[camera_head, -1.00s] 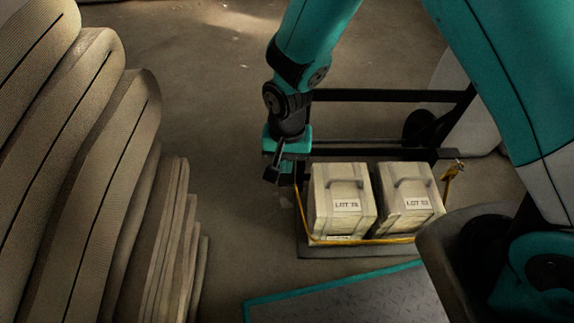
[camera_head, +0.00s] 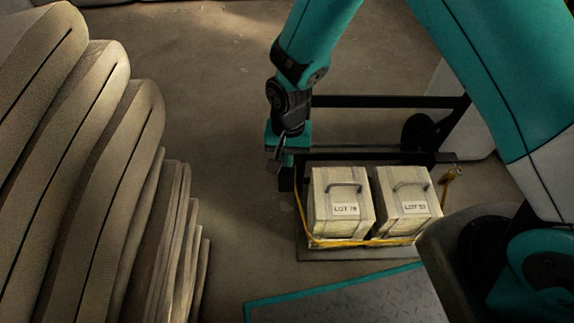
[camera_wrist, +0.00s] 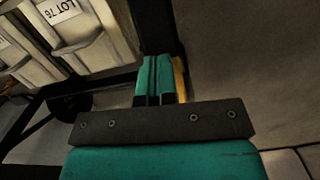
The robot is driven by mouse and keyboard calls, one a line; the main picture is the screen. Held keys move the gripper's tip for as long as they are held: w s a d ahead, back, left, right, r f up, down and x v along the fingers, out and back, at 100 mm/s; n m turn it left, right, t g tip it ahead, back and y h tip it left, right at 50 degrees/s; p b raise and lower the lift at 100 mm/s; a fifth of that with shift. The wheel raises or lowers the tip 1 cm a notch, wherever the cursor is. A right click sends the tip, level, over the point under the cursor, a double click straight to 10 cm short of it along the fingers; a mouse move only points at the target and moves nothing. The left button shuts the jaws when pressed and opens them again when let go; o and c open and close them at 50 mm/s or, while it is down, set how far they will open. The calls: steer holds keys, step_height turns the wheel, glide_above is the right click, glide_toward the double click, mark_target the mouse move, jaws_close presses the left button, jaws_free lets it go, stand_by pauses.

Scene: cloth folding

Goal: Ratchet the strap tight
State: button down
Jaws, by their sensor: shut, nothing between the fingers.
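A yellow strap (camera_head: 372,242) runs low across the front of two pale crates, the left crate (camera_head: 335,215) and the right crate (camera_head: 403,200). Its right end rises to a small fitting (camera_head: 457,171) at the cart's back right corner. My gripper (camera_head: 284,176) is at the left post of the cart, left of the crates, pointing down, with its fingers shut. In the wrist view the shut fingers (camera_wrist: 158,72) lie beside a dark post, with a short piece of yellow strap just to their right. I cannot make out a ratchet handle clearly.
The crates stand on a low dark cart (camera_head: 370,254) with black rails (camera_head: 390,101) behind. A tall stack of folded tan cloth (camera_head: 90,190) fills the left side. A grey plate with a teal edge (camera_head: 340,297) lies in front. Floor is clear between stack and cart.

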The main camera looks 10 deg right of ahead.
step_height(320, 180, up, 17)
steer(key=w+p, duration=0.1)
steer(key=p, duration=0.6)
steer(key=shift+w+d+r, duration=0.2)
steer(key=shift+w+d, duration=0.05)
steer(key=shift+w, duration=0.05)
